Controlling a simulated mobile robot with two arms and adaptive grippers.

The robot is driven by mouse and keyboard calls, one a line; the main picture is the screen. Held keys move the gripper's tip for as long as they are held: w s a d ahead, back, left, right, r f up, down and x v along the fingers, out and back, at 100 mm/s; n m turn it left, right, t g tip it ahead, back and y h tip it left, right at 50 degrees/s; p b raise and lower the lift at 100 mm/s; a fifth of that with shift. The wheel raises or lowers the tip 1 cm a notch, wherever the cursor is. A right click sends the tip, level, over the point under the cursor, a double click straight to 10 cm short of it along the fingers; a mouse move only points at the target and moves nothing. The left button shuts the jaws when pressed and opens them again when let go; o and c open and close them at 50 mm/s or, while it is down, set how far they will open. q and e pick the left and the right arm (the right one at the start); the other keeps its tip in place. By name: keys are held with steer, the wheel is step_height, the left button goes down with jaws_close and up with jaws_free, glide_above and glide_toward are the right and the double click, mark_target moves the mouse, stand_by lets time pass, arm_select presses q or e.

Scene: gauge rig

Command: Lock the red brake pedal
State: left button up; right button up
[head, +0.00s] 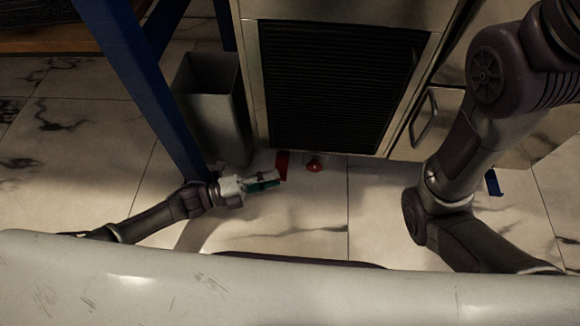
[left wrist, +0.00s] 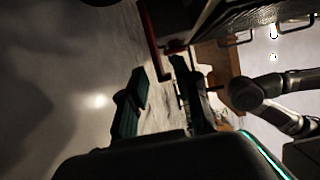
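A red flat piece (head: 282,166), apparently the brake pedal, is low at the foot of the metal cabinet in the head view. A small rounded red part (head: 314,166) sits just to its right. In the left wrist view a long red bar (left wrist: 149,38) and a smaller red part (left wrist: 174,47) show beyond the fingertips. My left gripper (head: 277,180) is low near the floor, close to the red piece; whether it touches cannot be told. Its teal fingers stand apart and empty in the left wrist view (left wrist: 160,70).
The cabinet (head: 253,85) with a dark louvred front stands behind the red parts. A grey bin (head: 205,95) and a blue post (head: 150,90) are close to my left arm. The marble floor in front is mostly clear.

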mark_target(285, 176)
arm_select(q)
steer(key=b+x, duration=0.2)
steer(key=x, duration=0.2)
steer(key=shift+d+f, duration=0.1)
steer(key=shift+f, duration=0.05)
steer(key=shift+w+d, duration=0.3)
steer(key=shift+d, duration=0.25)
jaws_close()
